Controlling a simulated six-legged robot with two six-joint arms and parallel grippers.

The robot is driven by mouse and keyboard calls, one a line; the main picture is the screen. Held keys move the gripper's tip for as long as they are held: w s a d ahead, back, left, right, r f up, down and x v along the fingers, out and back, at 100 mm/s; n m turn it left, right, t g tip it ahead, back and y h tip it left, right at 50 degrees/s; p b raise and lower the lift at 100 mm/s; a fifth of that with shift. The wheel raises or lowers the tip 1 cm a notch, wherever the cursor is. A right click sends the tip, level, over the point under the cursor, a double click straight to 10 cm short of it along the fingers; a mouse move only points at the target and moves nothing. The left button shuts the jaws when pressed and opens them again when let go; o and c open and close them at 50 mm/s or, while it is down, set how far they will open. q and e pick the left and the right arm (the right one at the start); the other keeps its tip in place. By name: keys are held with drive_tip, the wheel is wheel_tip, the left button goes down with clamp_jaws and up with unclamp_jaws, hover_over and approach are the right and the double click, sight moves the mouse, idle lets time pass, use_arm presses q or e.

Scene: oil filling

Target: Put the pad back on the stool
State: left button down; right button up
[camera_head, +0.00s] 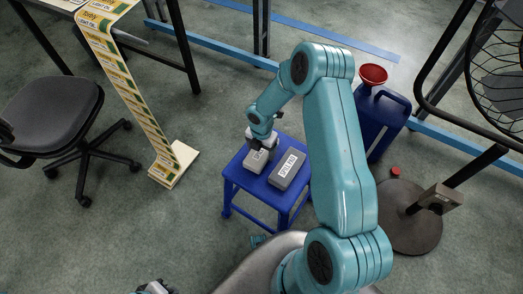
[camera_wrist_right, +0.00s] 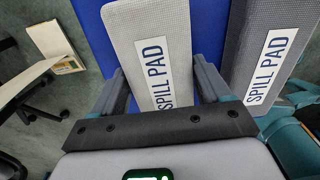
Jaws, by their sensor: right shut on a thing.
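The blue stool (camera_head: 238,176) stands in the middle of the head view. A light grey pad (camera_head: 258,158) labelled SPILL PAD is at the left part of its top; it also shows in the right wrist view (camera_wrist_right: 150,30). My right gripper (camera_head: 262,145) is shut on this pad from above, one finger on each side. I cannot tell whether the pad touches the seat. A darker grey spill pad (camera_head: 287,169) lies on the stool's right part, apart from the light one. My left gripper (camera_head: 155,287) shows only partly at the bottom edge; its opening is unclear.
A blue jerrycan (camera_head: 383,118) with a red funnel (camera_head: 373,75) stands behind right of the stool. A red cap (camera_head: 395,172) is on the round fan base (camera_head: 410,225). A black chair (camera_head: 50,115) and a label strip (camera_head: 130,95) are at left.

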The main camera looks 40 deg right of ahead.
drive_tip(key=shift+c, duration=0.4)
drive_tip(key=shift+f, duration=0.1)
drive_tip(key=o, duration=1)
wheel_tip(320, 180, up, 12)
drive_tip(key=p, duration=0.3)
drive_tip(key=s+a+f+m+y, duration=0.2)
drive_tip(key=s+a+f+m, duration=0.15)
drive_tip(key=a+m, duration=0.4)
drive_tip(key=s+a+f+m+y, duration=0.25)
drive_tip(key=a+f+m, duration=0.2)
drive_tip(key=a, duration=0.65)
drive_tip(key=s+a+m, duration=0.2)
drive_tip(key=s+m, duration=0.1)
drive_tip(key=s+a+m, duration=0.2)
drive_tip(key=s+m, duration=0.1)
drive_tip(key=m, duration=0.1)
drive_tip(key=s+a+f+m, duration=0.1)
drive_tip(key=s+a+m, duration=0.1)
drive_tip(key=s+m, duration=0.1)
drive_tip(key=shift+s+a+m+h, duration=0.25)
drive_tip(key=shift+a+m, duration=0.15)
drive_tip(key=shift+m, duration=0.2)
drive_tip(key=shift+r+p, duration=0.15)
drive_tip(key=shift+p, duration=0.15)
